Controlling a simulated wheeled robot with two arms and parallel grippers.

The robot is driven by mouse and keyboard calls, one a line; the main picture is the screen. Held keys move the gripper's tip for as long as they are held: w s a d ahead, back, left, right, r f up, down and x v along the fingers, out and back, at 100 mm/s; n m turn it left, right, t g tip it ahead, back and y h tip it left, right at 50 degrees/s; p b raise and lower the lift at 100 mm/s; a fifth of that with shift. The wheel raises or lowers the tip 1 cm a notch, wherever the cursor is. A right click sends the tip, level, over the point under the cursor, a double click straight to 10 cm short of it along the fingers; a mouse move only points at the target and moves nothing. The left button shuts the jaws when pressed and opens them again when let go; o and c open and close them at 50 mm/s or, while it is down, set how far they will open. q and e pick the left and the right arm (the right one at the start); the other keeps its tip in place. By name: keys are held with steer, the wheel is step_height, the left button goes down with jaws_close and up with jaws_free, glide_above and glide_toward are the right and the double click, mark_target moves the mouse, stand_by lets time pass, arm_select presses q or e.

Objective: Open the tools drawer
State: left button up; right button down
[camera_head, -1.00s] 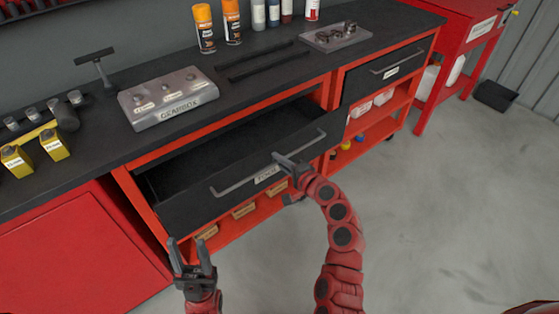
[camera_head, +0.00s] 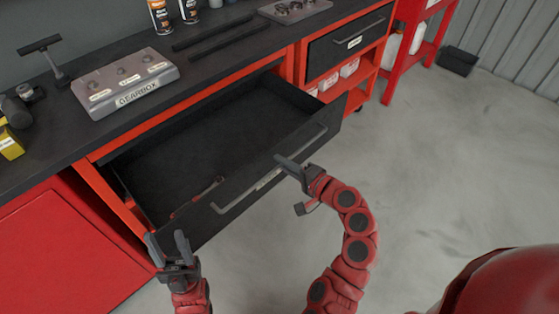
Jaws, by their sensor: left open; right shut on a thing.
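The tools drawer (camera_head: 211,205) is pulled well out of the red and black workbench, and its dark inside shows. A tool with a reddish handle (camera_head: 208,190) lies near its front left. My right gripper (camera_head: 283,163) is shut on the grey bar handle (camera_head: 240,195) of this drawer, right of the handle's middle. The label behind the handle is partly hidden and cannot be read. My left gripper (camera_head: 168,240) is open and empty, close to the drawer's front left corner; I cannot tell whether it touches.
A gearbox block (camera_head: 125,83) and spray cans (camera_head: 160,14) stand on the worktop (camera_head: 205,62). A second, shut drawer (camera_head: 350,40) is at the right. A red cabinet door (camera_head: 70,250) is at the left.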

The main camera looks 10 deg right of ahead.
steer(key=c, duration=1.2)
jaws_free()
steer(key=b+v, duration=0.1)
steer(key=v, duration=1.6)
steer(key=shift+d, duration=0.2)
steer(key=shift+s, duration=0.1)
